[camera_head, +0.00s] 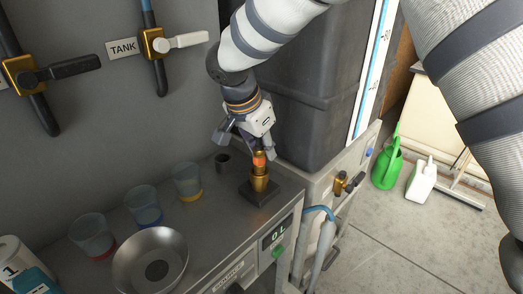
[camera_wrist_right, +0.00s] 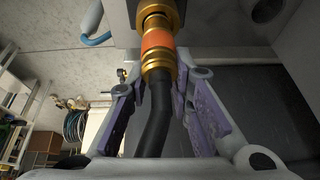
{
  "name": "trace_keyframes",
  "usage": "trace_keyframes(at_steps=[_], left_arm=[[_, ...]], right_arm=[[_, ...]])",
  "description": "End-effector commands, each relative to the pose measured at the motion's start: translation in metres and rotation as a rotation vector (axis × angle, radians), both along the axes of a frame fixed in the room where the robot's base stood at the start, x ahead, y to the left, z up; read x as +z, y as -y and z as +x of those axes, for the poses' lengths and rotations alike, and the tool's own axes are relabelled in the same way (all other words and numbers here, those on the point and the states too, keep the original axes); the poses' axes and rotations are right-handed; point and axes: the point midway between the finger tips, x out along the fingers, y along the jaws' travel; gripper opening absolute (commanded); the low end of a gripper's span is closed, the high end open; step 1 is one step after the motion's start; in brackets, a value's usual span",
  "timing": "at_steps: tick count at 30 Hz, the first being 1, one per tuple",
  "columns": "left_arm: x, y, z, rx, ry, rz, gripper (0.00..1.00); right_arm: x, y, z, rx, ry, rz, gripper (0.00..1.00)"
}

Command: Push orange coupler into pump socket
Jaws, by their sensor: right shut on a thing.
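The orange coupler (camera_head: 259,160) stands upright over the brass pump socket (camera_head: 260,184), which rises from a dark square base on the counter. The coupler is in line with the socket and appears to meet it; how deep it sits I cannot tell. In the right wrist view the coupler's orange band (camera_wrist_right: 158,41) has brass above and below it, with a black hose (camera_wrist_right: 154,120) running back from it toward the camera. My right gripper (camera_head: 254,150) is shut on the coupler, its fingertips (camera_wrist_right: 160,82) on either side of the lower brass part. My left gripper is not in view.
Three cups with yellow (camera_head: 187,181), blue (camera_head: 144,205) and red (camera_head: 91,232) bases and a metal bowl (camera_head: 150,262) stand to the left. A dark tank (camera_head: 310,90) rises behind. A blue-grey hose (camera_head: 326,235) hangs in front of the unit.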

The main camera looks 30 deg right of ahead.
Motion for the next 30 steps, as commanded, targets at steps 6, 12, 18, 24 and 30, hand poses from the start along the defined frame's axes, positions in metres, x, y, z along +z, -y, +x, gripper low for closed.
trace_keyframes(at_steps=[6,12,18,24,30], left_arm=[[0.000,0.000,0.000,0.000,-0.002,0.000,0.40],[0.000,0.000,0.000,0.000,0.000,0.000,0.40],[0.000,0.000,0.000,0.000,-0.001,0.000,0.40],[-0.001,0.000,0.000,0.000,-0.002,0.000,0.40],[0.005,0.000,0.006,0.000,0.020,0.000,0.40]], right_arm=[[-0.010,0.000,0.000,0.000,0.004,0.001,0.00],[-0.013,0.000,0.000,0.000,0.003,0.001,0.23],[-0.013,0.000,0.000,-0.001,0.003,0.002,0.41],[-0.011,0.000,0.000,0.000,0.004,0.002,0.41],[0.033,-0.015,-0.006,0.000,0.014,-0.001,0.41]])
